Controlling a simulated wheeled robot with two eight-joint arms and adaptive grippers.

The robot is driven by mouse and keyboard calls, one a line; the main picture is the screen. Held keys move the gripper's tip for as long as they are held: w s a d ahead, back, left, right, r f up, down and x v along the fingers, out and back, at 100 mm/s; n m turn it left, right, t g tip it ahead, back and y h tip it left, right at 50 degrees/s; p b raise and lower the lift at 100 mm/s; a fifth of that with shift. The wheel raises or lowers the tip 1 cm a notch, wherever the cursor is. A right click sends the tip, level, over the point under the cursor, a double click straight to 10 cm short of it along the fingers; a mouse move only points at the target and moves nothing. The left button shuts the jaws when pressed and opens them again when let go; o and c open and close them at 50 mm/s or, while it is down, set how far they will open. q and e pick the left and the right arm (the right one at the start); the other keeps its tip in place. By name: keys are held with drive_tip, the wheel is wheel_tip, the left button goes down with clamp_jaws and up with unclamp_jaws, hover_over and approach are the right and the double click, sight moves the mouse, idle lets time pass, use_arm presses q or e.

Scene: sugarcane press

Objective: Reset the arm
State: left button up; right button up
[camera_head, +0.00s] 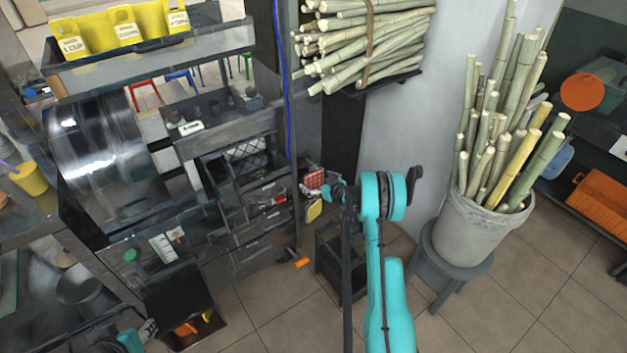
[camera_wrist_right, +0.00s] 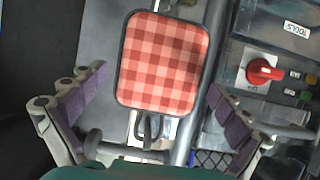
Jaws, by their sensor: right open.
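My right gripper (camera_wrist_right: 157,82) is open in the right wrist view, its two purple-padded fingers spread wide with nothing between them. A red checkered pad with a dark rim (camera_wrist_right: 163,62) lies beyond the fingers; I cannot tell how far off it is. In the head view my teal right arm rises from the bottom, bends at mid-height and points left toward the shelf unit. The same checkered pad (camera_head: 314,179) shows there beside its end. A small teal part of my left arm shows at the bottom left; whether its fingers are open is unclear.
A grey bucket of cane stalks (camera_head: 470,232) stands on a stool at right. A bundle of stalks (camera_head: 365,40) sits on a wall shelf. The dark press and shelf unit (camera_head: 240,125) fills the left. A red knob (camera_wrist_right: 264,70) is right of the pad. Tiled floor lies open below.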

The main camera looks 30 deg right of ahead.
drive_tip(key=a+v, duration=0.1)
drive_tip(key=v, duration=0.9)
drive_tip(key=s+a+r+g+y, duration=0.1)
drive_tip(key=s+a+r+g, duration=0.15)
drive_tip(key=a+r, duration=0.65)
drive_tip(key=s+a+r+g, duration=0.1)
drive_tip(key=s+a+r, duration=0.3)
drive_tip(key=a+r, duration=0.4)
drive_tip(key=s+a+r+g, duration=0.1)
drive_tip(key=s+a, duration=0.2)
drive_tip(key=s, duration=0.5)
drive_tip(key=s+a+r+g+h, duration=0.1)
drive_tip(key=s+a, duration=0.2)
drive_tip(key=s, duration=0.5)
drive_tip(key=s+a+r+m+g+h, duration=0.1)
drive_tip(key=s+a, duration=0.3)
drive_tip(key=s, duration=0.3)
drive_tip(key=shift+s+r, duration=0.2)
drive_tip(key=shift+s, duration=0.2)
drive_tip(key=shift+a, duration=0.1)
